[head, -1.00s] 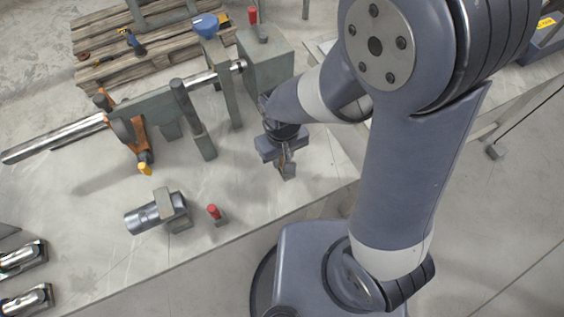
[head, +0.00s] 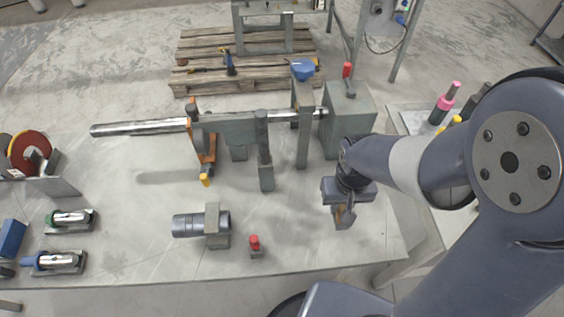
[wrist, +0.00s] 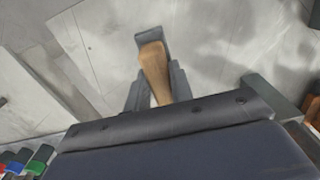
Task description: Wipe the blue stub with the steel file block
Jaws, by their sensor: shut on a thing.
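My gripper (head: 344,212) hangs over the right part of the grey bench, its fingers pointing down. In the wrist view my gripper (wrist: 156,86) is closed around a wooden handle with a grey piece at its far end. This looks like the steel file block (wrist: 153,65), partly hidden by the fingers. A shiny cylinder with a blue end, which seems to be the blue stub (head: 56,261), lies in a dark holder at the bench's lower left. It is well apart from my gripper.
A similar green-ended cylinder (head: 70,218) lies behind it. A motor-like cylinder (head: 200,225) and a red-topped post (head: 254,245) stand at the front middle. A long steel shaft (head: 140,128) with upright supports crosses the back. A grey box (head: 347,115) stands behind my gripper.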

